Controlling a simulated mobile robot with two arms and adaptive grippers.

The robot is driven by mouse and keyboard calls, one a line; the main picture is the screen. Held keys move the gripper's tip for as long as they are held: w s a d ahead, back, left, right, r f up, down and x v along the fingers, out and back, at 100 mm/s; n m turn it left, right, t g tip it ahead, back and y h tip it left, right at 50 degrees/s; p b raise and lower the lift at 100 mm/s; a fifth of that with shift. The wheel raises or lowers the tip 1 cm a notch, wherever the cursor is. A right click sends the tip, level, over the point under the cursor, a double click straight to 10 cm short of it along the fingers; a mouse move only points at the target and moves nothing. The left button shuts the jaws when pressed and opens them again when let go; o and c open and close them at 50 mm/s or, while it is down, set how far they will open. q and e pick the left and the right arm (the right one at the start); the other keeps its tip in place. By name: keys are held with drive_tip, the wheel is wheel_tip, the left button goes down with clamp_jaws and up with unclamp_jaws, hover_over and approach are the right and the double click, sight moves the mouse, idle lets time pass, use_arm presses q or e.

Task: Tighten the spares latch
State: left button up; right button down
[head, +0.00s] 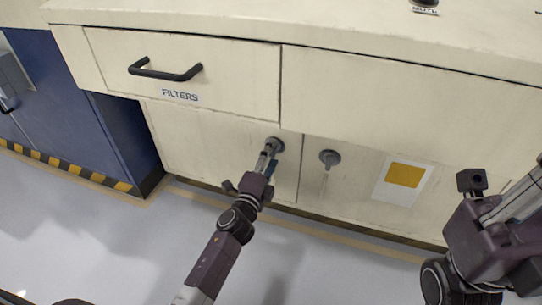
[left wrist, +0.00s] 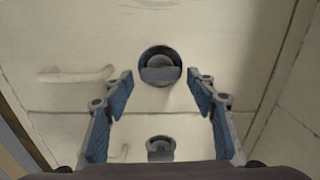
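Two round grey latches sit on the lower cabinet doors, a left latch (head: 275,146) and a right latch (head: 330,158). No spares label can be read on either door. My left gripper (head: 268,158) is at the left latch, coming from below. In the left wrist view its blue-padded fingers (left wrist: 160,85) are spread open. The left latch (left wrist: 160,67) with its crossbar shows between and just beyond the tips. I cannot tell whether they touch it. The right latch (left wrist: 160,148) shows lower in that view. My right arm is at the right edge; its fingertips cannot be made out.
A drawer marked FILTERS (head: 230,85) with a black handle (head: 165,73) is above the left door. A yellow-and-white label (head: 403,180) is on the right door. A blue cabinet (head: 65,110) stands at left. The floor (head: 120,240) in front is clear.

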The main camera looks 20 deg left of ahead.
use_arm(q)
drive_tip(key=shift+o, duration=0.2)
drive_tip(key=shift+s, duration=0.15)
drive_tip(key=s, duration=1.1)
drive_tip(key=shift+s+a, duration=0.25)
drive_tip(key=shift+s, duration=0.15)
